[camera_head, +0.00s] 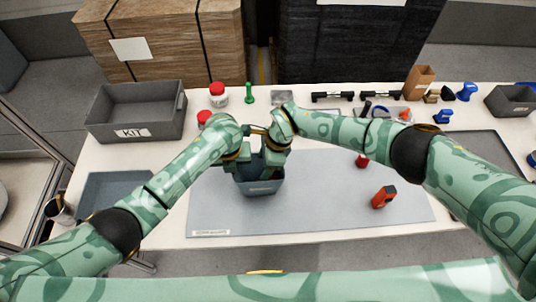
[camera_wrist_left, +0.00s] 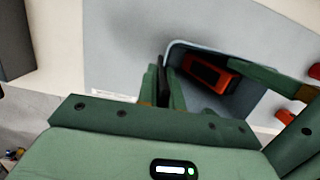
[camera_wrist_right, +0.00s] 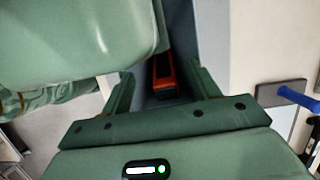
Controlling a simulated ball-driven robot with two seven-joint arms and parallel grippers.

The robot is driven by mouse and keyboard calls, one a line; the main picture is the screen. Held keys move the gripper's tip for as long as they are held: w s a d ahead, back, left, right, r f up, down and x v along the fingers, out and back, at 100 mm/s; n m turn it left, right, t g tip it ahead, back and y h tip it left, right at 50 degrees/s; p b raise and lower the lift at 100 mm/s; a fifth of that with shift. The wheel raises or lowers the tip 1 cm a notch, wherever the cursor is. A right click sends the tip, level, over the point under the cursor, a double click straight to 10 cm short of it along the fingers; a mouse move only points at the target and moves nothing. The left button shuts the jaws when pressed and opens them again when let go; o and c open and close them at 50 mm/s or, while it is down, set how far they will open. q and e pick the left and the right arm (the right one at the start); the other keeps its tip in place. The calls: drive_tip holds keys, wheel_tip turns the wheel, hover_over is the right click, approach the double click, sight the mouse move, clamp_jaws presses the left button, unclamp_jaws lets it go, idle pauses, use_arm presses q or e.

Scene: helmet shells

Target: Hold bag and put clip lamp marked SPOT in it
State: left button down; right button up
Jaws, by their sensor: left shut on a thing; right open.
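The bag (camera_head: 262,188) is a blue-grey open-topped holder standing on the grey mat. My left gripper (camera_head: 243,166) is shut on its wall; the left wrist view shows the fingers (camera_wrist_left: 166,88) closed on the rim. A red and black clip lamp (camera_wrist_left: 208,74) lies inside the bag; it also shows in the right wrist view (camera_wrist_right: 163,72). My right gripper (camera_head: 273,160) is open over the bag, its fingers (camera_wrist_right: 165,85) apart either side of the lamp in view. I cannot read the marking on the lamp. Both wrists partly hide the bag's opening in the head view.
Another red lamp (camera_head: 384,196) lies on the mat (camera_head: 330,215) at the right, and a small red thing (camera_head: 362,161) lies behind it. A KIT bin (camera_head: 136,112) stands back left. Red-lidded jars (camera_head: 218,94) and tools line the back. The mat's front right is clear.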

drive_tip(key=v, duration=1.1)
drive_tip(key=shift+r, duration=0.2)
drive_tip(key=shift+d, duration=0.1)
use_arm(q)
drive_tip(key=c, duration=1.5)
unclamp_jaws()
drive_tip(key=r, duration=0.3)
drive_tip(key=s+r, duration=0.1)
drive_tip(key=r, duration=0.7)
drive_tip(key=shift+s+r, duration=0.25)
drive_tip(key=shift+s, duration=0.1)
drive_tip(key=r+p, duration=0.2)
drive_tip(key=p, duration=0.1)
drive_tip(key=r+p, duration=0.2)
drive_tip(key=p, duration=0.1)
drive_tip(key=s+r+p, duration=0.1)
drive_tip(key=r+p, duration=0.2)
drive_tip(key=p, duration=0.1)
drive_tip(key=shift+r, duration=0.1)
use_arm(e)
wheel_tip(320, 180, up, 10)
